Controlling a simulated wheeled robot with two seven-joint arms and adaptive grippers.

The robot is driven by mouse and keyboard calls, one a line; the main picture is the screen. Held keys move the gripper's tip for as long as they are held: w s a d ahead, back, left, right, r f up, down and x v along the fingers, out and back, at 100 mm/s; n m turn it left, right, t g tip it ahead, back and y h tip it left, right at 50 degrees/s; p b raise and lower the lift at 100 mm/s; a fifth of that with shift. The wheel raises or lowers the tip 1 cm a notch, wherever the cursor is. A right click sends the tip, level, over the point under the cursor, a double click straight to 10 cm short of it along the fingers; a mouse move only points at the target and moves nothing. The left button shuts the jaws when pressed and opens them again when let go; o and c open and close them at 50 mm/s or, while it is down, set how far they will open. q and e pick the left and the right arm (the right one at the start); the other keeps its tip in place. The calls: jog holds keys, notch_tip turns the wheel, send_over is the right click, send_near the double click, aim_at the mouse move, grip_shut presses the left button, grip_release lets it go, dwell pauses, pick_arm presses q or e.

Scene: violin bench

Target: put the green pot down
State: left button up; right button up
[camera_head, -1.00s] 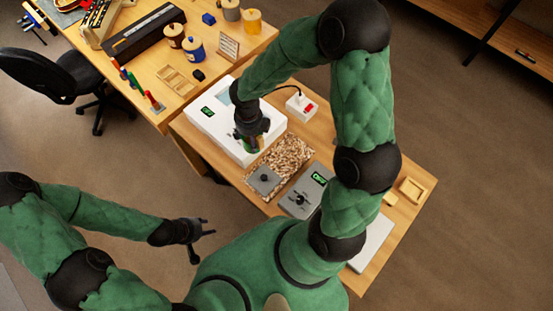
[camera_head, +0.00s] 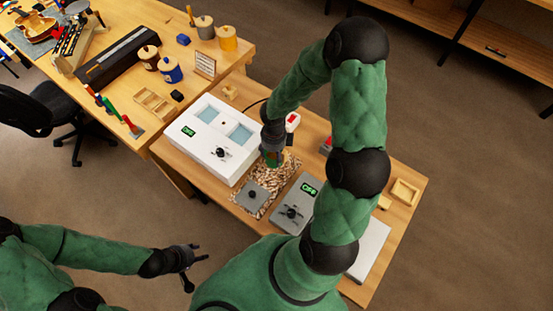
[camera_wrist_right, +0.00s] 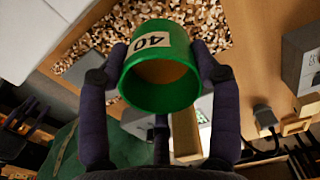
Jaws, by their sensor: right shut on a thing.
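The green pot (camera_head: 271,160) is between the fingers of my right gripper (camera_head: 272,152), over the far end of the speckled mat (camera_head: 266,190). In the right wrist view the green pot (camera_wrist_right: 160,99) shows a paper label reading 40, with my right gripper's fingers (camera_wrist_right: 158,62) closed on both sides. I cannot tell whether its base touches the mat. My left gripper (camera_head: 197,272) is open and empty, low on the left, away from the bench.
A white box (camera_head: 205,150) with two blue-grey wells stands left of the mat. A grey square block (camera_head: 252,196) sits on the mat's near part. A grey unit (camera_head: 291,210) with a green display stands to the right. A wooden tray (camera_head: 405,192) lies farther right.

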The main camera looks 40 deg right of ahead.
aim_at(270, 157)
jog(key=shift+s+d+f, duration=0.1)
jog(key=shift+d+f, duration=0.2)
jog(key=shift+f, duration=0.05)
jog(key=f+b, duration=0.2)
jog(key=f, duration=0.1)
jog(key=shift+d+b, duration=0.2)
jog(key=shift+b, duration=0.1)
jog(key=shift+f+b, duration=0.3)
jog(key=shift+b, duration=0.1)
jog(key=shift+r, duration=0.1)
jog(key=o, duration=1.2)
